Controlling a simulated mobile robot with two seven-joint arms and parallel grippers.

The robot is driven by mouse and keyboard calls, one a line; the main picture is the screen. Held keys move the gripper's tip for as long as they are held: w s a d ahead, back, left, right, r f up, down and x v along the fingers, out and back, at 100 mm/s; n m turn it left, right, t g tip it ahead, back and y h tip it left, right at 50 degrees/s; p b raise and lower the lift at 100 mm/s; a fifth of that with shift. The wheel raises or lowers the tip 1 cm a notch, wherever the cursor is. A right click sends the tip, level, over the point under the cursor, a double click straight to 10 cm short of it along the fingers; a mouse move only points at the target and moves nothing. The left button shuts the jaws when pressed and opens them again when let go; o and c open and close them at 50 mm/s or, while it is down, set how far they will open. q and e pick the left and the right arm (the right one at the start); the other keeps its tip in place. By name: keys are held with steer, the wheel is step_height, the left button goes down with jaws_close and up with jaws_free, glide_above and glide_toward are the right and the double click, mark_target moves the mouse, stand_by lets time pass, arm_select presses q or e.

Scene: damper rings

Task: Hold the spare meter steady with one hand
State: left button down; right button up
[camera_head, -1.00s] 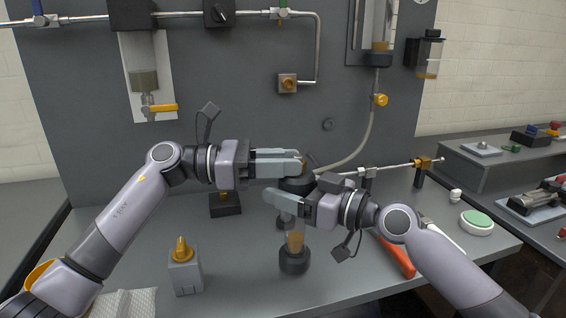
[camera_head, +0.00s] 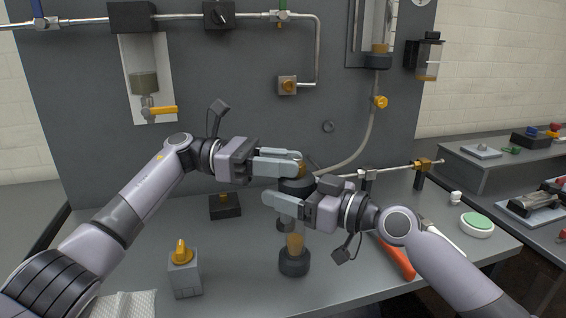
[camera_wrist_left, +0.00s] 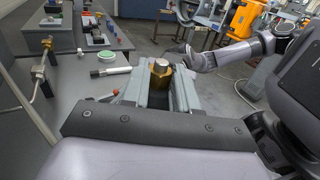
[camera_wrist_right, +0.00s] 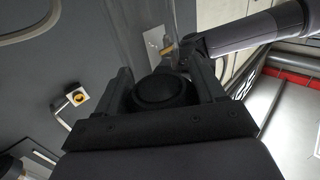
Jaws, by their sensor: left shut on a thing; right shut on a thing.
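The spare meter stands upright on the bench, with a black base (camera_head: 294,262), an amber section (camera_head: 295,243) and a black upper collar (camera_head: 297,187). My right fingers hide part of its middle. My right gripper (camera_head: 283,204) is shut on the meter; the right wrist view shows its round black part (camera_wrist_right: 162,92) between the fingers. My left gripper (camera_head: 292,163) is above it, shut on the brass top piece (camera_wrist_left: 160,76). This piece has a silver end and sits between the fingers in the left wrist view.
A grey block with an amber knob (camera_head: 184,272) stands at the front left. A dark block (camera_head: 224,206) sits behind it. An orange-red handle (camera_head: 398,258) and a green-topped round dish (camera_head: 477,224) lie to the right. The grey panel (camera_head: 240,110) rises behind.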

arm_select(q)
steer(key=shift+f, duration=0.1)
steer(key=c, duration=0.8)
jaws_free()
steer(key=a, duration=0.4)
steer(key=w+a, duration=0.1)
steer(key=a, duration=0.3)
steer(key=w+a, duration=0.1)
steer(key=a, duration=0.2)
steer(key=shift+a, duration=0.4)
steer(key=shift+c, duration=0.3)
